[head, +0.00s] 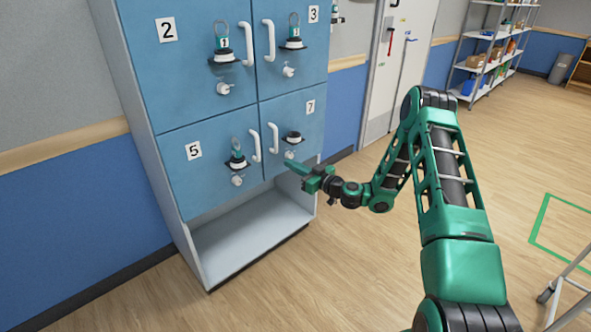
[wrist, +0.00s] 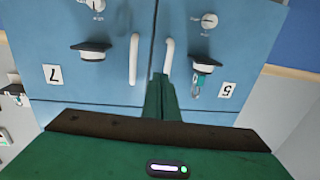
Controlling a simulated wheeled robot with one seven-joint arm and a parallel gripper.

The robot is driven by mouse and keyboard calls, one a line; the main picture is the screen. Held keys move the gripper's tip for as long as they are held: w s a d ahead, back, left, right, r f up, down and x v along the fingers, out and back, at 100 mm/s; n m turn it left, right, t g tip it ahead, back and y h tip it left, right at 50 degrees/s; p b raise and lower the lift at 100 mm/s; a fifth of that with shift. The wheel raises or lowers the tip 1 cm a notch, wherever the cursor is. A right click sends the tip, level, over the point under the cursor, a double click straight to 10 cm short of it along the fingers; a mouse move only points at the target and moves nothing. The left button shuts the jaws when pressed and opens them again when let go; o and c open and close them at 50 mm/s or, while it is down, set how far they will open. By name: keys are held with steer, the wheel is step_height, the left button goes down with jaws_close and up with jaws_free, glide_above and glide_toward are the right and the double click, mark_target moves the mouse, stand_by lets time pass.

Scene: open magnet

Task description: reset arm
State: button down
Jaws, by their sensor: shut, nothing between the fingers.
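My gripper (head: 297,168) is at the end of my green and black arm, in front of the lower right door 7 of a blue locker. It is shut with nothing in it. In the wrist view its green fingers (wrist: 162,95) are together, pointing at the locker between the white handle of door 7 (wrist: 133,60) and the handle of door 5 (wrist: 169,55). I cannot tell whether the tips touch the locker. Door 7 has a black holder (head: 293,137) without a green piece on it. Door 5 has a holder with a green looped piece (head: 237,153).
Door 2 (head: 180,85) and door 3 (head: 315,60) above are shut and also carry green looped pieces. An open white shelf (head: 250,235) lies below. A cart leg (head: 572,285) stands at the lower right. The wooden floor (head: 370,270) between is clear.

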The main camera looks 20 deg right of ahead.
steer(key=s+r+n+g, duration=0.3)
steer(key=s+r+g, duration=0.2)
steer(key=s+g, duration=0.5)
steer(key=s+d+r+m+g+h, duration=0.1)
steer(key=s+d+r+m+h, duration=0.25)
steer(key=s, duration=0.55)
steer(key=s+d+r+m+g+h, duration=0.1)
steer(key=s+d+r+m+h, duration=0.1)
steer(key=s+d, duration=0.45)
steer(key=s+d+r+m+g+h, duration=0.1)
steer(key=s+d+r+m+h, duration=0.15)
steer(key=s, duration=0.75)
steer(key=s+d+r+m+g, duration=0.1)
steer(key=s+r+m, duration=0.1)
steer(key=s, duration=0.7)
steer(key=s+d+r+m+g+h, duration=0.1)
steer(key=s+m, duration=0.4)
steer(key=s, duration=0.5)
steer(key=shift+s+d+r+m, duration=0.2)
steer(key=shift+d+r+m, duration=0.1)
steer(key=shift+d+r, duration=0.15)
